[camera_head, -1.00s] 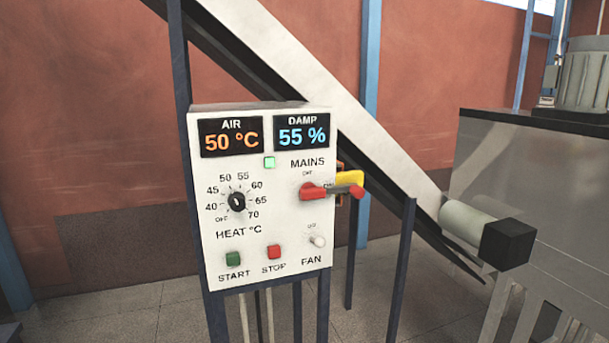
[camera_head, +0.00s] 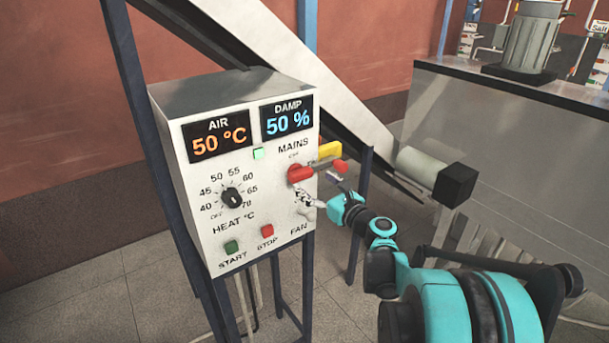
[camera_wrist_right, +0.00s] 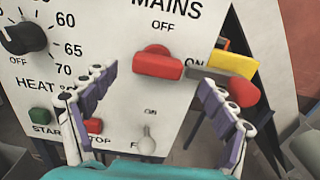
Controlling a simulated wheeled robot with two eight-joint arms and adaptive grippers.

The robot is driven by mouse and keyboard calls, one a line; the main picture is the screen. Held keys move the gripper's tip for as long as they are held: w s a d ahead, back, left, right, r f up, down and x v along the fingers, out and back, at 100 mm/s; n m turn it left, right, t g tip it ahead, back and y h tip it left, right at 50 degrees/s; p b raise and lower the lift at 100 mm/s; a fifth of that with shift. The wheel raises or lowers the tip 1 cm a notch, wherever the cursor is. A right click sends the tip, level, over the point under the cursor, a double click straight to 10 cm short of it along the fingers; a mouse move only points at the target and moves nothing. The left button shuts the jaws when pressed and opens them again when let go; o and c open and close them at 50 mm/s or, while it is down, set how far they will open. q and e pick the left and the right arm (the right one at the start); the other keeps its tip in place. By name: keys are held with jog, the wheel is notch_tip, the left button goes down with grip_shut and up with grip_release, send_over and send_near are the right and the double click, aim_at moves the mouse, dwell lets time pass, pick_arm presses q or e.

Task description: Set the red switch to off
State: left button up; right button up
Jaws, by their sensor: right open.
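The red MAINS switch (camera_head: 301,173) sits on the front of the white control panel (camera_head: 205,225). Its handle extends right toward ON and ends in a red grip (camera_head: 341,166). In the right wrist view the red hub (camera_wrist_right: 157,63) lies under the OFF label, and the red tip (camera_wrist_right: 243,93) is beside ON. My right gripper (camera_head: 318,190) is open and empty, just in front of and below the switch. In the wrist view its fingers (camera_wrist_right: 155,80) are spread, with the hub between them; the right finger is close to the handle. My left gripper is not in view.
A yellow part (camera_head: 329,150) sits behind the handle at the panel's right edge. The heat knob (camera_head: 231,198), green START button (camera_head: 232,247), red STOP button (camera_head: 267,230) and fan toggle (camera_head: 306,214) are nearby. A grey machine (camera_head: 500,150) stands right.

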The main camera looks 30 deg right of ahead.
aim_at(304, 175)
jog(key=w, duration=0.3)
jog(key=shift+a, duration=0.25)
jog(key=shift+w, duration=0.5)
jog(key=c, duration=1.1)
